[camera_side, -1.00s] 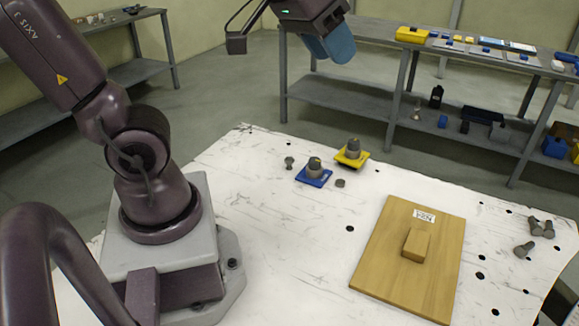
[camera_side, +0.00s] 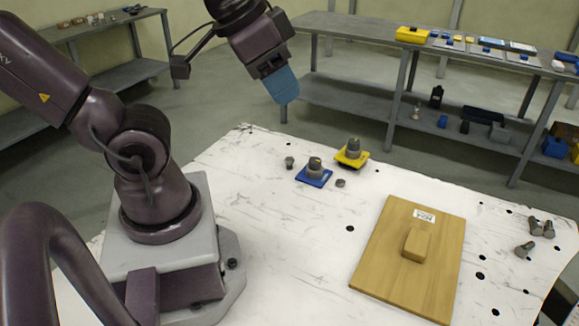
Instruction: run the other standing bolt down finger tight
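My gripper (camera_side: 282,86), with blue fingers, hangs in the air above the far edge of the table, up and left of the bolts and apart from everything. From this side I cannot see whether its fingers are apart. A grey turret-like part with a bolt top (camera_side: 314,164) stands on a blue plate (camera_side: 316,179). A similar one (camera_side: 353,148) stands on a yellow plate (camera_side: 345,161). A small bolt (camera_side: 290,162) stands on the table left of the blue plate. A short grey piece (camera_side: 340,183) lies right of the blue plate.
A wooden board (camera_side: 383,257) with a wooden block (camera_side: 416,244) and a label lies on the front right of the white table (camera_side: 270,235). Several loose bolts (camera_side: 535,228) lie at the right edge. A shelf bench (camera_side: 350,27) stands behind.

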